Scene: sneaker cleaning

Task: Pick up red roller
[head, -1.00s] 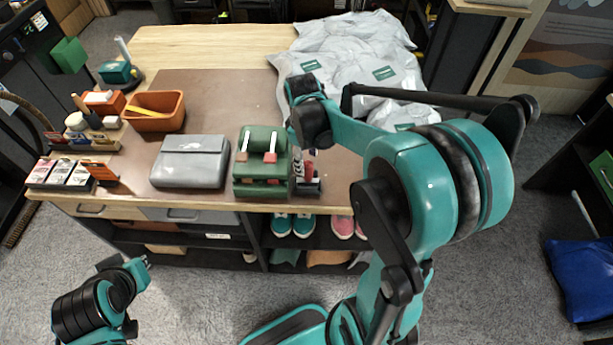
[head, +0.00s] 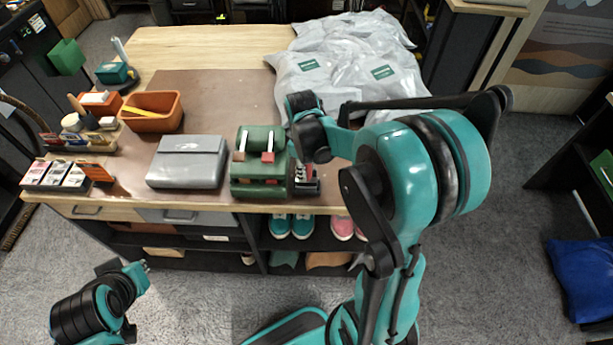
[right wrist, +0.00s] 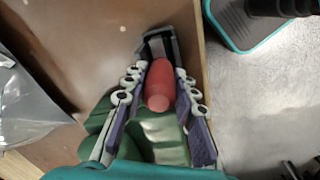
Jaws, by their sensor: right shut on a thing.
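The red roller (right wrist: 160,85) sits between the two fingers of my right gripper (right wrist: 160,72) in the right wrist view, and the fingers are shut on it. A dark holder (right wrist: 152,42) shows around or just beyond its far end. In the head view my right gripper (head: 305,172) is low at the table's front edge, just right of the green box-like stand (head: 259,180). The roller is mostly hidden there by the gripper and wrist. I cannot tell whether it is clear of the holder. My left gripper (head: 142,270) is at the lower left, away from the table; its jaw is too small to judge.
A grey case (head: 187,160) lies left of the green stand. An orange bin (head: 152,110) and small boxes stand farther left. Grey plastic bags (head: 345,65) cover the back right. Shoes (head: 290,226) are on the shelf below. The brown mat (head: 225,95) is clear behind the case.

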